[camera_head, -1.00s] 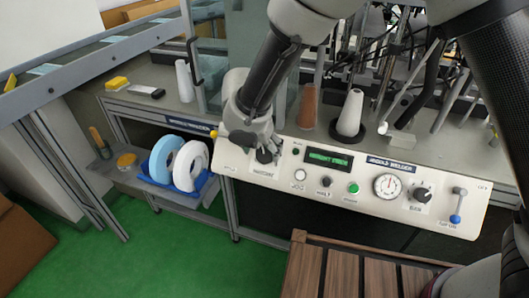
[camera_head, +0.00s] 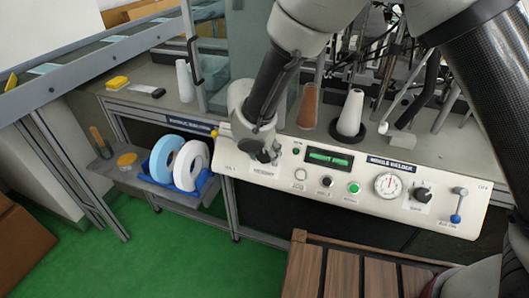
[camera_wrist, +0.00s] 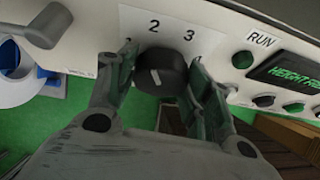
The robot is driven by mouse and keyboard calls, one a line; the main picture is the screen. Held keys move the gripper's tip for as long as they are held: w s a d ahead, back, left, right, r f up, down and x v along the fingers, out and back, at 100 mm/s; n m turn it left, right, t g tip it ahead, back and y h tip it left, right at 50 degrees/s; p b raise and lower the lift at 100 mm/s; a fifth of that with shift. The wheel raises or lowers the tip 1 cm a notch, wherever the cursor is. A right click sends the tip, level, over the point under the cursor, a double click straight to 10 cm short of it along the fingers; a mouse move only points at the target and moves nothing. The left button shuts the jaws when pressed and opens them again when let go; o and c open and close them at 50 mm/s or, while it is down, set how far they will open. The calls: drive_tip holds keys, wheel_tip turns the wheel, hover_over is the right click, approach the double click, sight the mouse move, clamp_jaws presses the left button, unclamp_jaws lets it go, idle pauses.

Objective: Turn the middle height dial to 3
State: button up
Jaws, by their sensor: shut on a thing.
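The black dial (camera_wrist: 160,72) sits on the white control panel (camera_head: 340,196), near its left end. The numbers 2 and 3 show above it in the wrist view; 1 is hidden. A white pointer mark on its face leans slightly up-left, toward the 2 side rather than 3. My gripper (camera_wrist: 163,78) is shut on the dial, with one finger on its left side and one on its right. In the head view my gripper (camera_head: 264,150) covers most of the dial.
Right of the dial are a green-lit display (camera_head: 328,158), a green button (camera_head: 354,188), a round gauge (camera_head: 388,185), another black knob (camera_head: 421,194) and a blue-tipped lever (camera_head: 456,218). A yellow-tipped part (camera_head: 214,133) is at the panel's left end. White cones stand behind.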

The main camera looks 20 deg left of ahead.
drive_tip(key=m+y, duration=0.2)
drive_tip(key=m, duration=0.1)
drive_tip(key=shift+d+m, duration=0.3)
drive_tip(key=shift+s+f+m+t+y, duration=0.1)
drive_tip(key=shift+m+t+y, duration=0.35)
drive_tip(key=shift+m, duration=0.6)
drive_tip(key=shift+m+t+y, duration=0.25)
drive_tip(key=shift+m+y, duration=0.4)
drive_tip(key=shift+m, duration=0.4)
drive_tip(key=shift+d, duration=0.1)
drive_tip(key=o, duration=1)
